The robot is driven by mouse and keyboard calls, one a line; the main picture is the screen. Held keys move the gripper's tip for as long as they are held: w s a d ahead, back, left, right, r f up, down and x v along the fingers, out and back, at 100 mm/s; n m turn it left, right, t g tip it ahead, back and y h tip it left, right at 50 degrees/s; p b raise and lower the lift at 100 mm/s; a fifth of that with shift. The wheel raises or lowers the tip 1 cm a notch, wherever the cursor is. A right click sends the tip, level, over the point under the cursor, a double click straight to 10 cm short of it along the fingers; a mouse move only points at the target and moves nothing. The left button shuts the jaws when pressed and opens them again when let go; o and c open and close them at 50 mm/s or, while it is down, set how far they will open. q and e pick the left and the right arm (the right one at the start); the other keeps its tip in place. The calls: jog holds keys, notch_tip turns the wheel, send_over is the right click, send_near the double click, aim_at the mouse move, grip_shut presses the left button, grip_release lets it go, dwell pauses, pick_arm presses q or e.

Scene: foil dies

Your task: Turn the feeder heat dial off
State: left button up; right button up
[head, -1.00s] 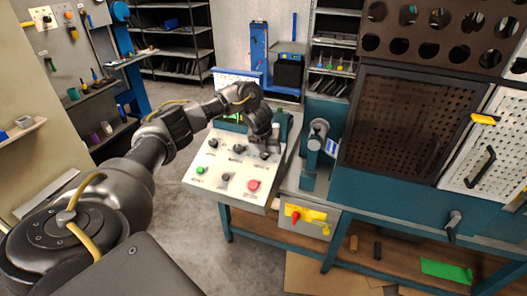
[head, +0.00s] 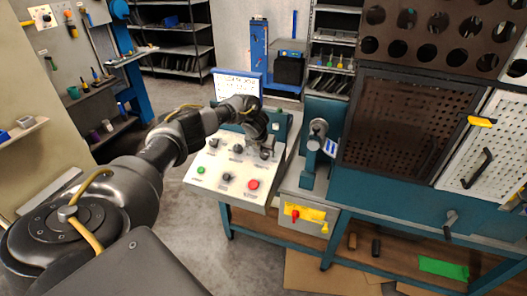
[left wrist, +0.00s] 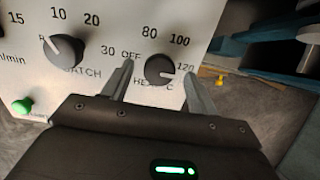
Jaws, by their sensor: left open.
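The heat dial (left wrist: 160,70) is a round dark knob on the white control panel (head: 232,184). In the left wrist view its scale reads OFF, 80, 100 and 120, and its pale pointer mark seems to face right, near 120. My left gripper (head: 265,149) is over the panel's upper right. Its two fingers are open, one on each side of the dial, with a gap on both sides. Whether the fingertips touch the panel, I cannot tell. In the head view the gripper partly hides the dial. My right gripper is not in view.
A batch dial (left wrist: 64,50) sits left of the heat dial. A green button (head: 201,170), a red button (head: 254,184) and another knob (head: 228,177) are lower on the panel. A teal clamp-like fixture (head: 317,145) stands close to the right.

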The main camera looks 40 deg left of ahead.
pick_arm(q)
jog(key=shift+w+a+f, duration=0.1)
jog(key=shift+w+f, duration=0.1)
jog(key=shift+f, duration=0.35)
jog(key=shift+c, duration=0.3)
jog(key=c, duration=0.9)
